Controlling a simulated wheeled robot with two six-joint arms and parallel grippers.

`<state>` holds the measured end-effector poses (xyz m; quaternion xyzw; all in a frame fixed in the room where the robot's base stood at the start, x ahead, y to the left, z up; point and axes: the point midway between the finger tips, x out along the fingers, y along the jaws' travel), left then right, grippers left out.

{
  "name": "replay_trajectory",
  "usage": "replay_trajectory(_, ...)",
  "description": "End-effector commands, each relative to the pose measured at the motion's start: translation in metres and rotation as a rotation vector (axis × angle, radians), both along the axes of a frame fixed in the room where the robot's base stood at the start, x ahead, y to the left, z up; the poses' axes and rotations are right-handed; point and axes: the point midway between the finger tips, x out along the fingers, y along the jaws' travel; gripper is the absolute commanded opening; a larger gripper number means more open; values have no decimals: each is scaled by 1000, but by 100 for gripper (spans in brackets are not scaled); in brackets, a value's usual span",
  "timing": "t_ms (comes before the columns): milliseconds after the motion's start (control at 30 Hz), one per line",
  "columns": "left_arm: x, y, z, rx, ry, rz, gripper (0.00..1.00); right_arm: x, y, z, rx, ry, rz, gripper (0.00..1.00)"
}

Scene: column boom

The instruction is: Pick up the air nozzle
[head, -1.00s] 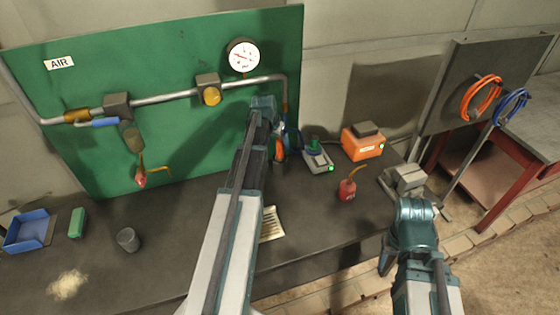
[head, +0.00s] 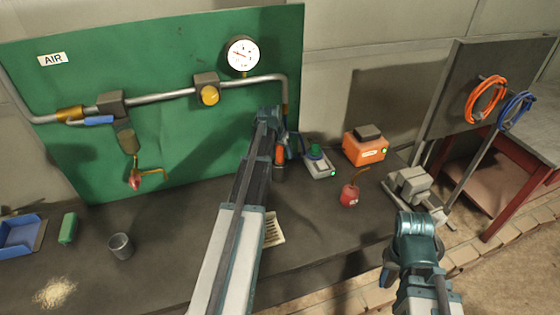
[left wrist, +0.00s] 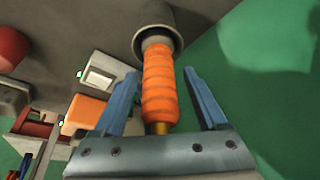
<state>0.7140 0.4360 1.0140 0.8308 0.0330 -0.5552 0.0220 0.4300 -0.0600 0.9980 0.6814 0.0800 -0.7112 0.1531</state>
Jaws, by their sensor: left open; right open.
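The orange ribbed grip, which I take to be the air nozzle (left wrist: 159,85), stands upright in a dark round holder (left wrist: 172,28), with a brass end towards my palm. In the head view the nozzle (head: 279,154) is partly hidden by my left gripper (head: 282,145), below the pipe's right end. In the left wrist view my left gripper (left wrist: 165,95) is open, with one blue finger on each side of the grip. Contact cannot be made out. My right gripper (head: 388,277) is open and low at the right, away from the nozzle; its fingers are mostly hidden.
The green board (head: 190,135) with pipe and gauge (head: 243,54) stands close behind. A grey cup (head: 120,246) stands left on the dark bench.

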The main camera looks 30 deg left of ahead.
Motion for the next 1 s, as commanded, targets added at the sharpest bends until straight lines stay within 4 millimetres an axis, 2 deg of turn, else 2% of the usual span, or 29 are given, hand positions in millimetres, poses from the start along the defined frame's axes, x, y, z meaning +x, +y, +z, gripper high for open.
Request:
replay_trajectory(33, 0, 0, 1, 0, 0, 0, 75, 0, 0, 1, 0, 0, 0, 50)
replay_trajectory(400, 0, 0, 1, 0, 0, 0, 8, 0, 0, 1, 0, 0, 0, 50)
replay_trajectory(467, 0, 0, 1, 0, 0, 0, 0, 0, 0, 1, 0, 0, 0, 50)
replay_trajectory(833, 0, 0, 1, 0, 0, 0, 0, 0, 0, 1, 0, 0, 0, 50)
replay_trajectory(1000, 0, 0, 8, 0, 0, 0, 0, 0, 0, 8, 0, 0, 0, 50)
